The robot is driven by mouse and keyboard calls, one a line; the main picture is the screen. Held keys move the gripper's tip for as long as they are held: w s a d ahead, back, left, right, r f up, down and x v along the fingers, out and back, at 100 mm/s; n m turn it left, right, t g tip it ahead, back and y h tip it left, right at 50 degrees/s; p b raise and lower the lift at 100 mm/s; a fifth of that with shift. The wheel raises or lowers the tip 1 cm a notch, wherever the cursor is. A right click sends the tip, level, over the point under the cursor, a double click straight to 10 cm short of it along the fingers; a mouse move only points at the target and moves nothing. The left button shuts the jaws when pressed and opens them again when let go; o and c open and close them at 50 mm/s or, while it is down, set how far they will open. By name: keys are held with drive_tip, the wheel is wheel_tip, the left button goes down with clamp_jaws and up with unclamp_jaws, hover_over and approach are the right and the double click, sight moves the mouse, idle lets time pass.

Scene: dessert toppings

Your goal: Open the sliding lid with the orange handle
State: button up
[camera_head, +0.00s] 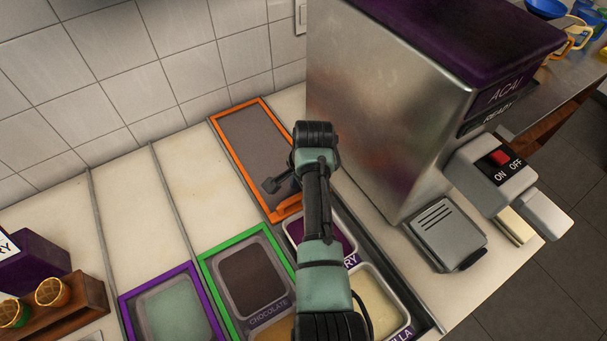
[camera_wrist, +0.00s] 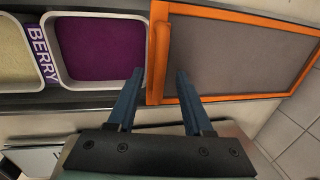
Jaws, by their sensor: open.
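The sliding lid (camera_head: 248,143) has an orange frame and a grey panel. It lies at the wall end of its channel, with the berry tub (camera_head: 334,238) uncovered beside its handle end. The orange handle (camera_head: 288,208) shows partly behind my arm; it also shows in the wrist view (camera_wrist: 161,60) as an upright bar along the lid's edge. My gripper (camera_wrist: 160,82) is open and empty, one finger on each side of the handle's line. I cannot tell whether the fingers touch it. The fingertips are hard to make out in the head view.
A steel acai machine (camera_head: 400,110) stands close to the right of the lid. Green-framed (camera_head: 203,258) and purple-framed (camera_head: 124,302) lids lie to the left. A vanilla tub (camera_head: 375,300) is in front of the berry tub. A tiled wall (camera_head: 130,80) closes the back.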

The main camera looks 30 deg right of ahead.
wheel_tip(320, 180, up, 11)
drive_tip(key=s, duration=0.2)
drive_tip(key=shift+s+b, duration=0.15)
drive_tip(key=shift+b, duration=0.15)
drive_tip(key=shift+d, duration=0.1)
drive_tip(key=w+a+r+n+t+h, duration=0.1)
drive_tip(key=w+a+r+n+t, duration=0.15)
drive_tip(key=w+r+t, duration=0.45)
drive_tip(key=w+a+r+n+t+h, duration=0.1)
drive_tip(key=w+r+n+t+h, duration=0.2)
drive_tip(key=r, duration=0.9)
drive_tip(key=a+r+n+t+y, duration=0.1)
drive_tip(key=a+r+n+t, duration=0.35)
drive_tip(key=r, duration=0.75)
drive_tip(key=s+a+r+n+t+y, duration=0.1)
drive_tip(key=s+a+r+n+t, duration=0.2)
drive_tip(key=s+r, duration=0.6)
drive_tip(key=s+a+r+n+t+y, duration=0.1)
drive_tip(key=s+a+r+n+t, duration=0.3)
drive_tip(key=r, duration=1.1)
drive_tip(key=s+a+t, duration=0.3)
drive_tip(key=s+a, duration=0.1)
drive_tip(key=s, duration=0.2)
drive_tip(key=shift+s+t+y, duration=0.2)
drive_tip(key=shift+t+y, duration=0.15)
drive_tip(key=shift+y, duration=0.05)
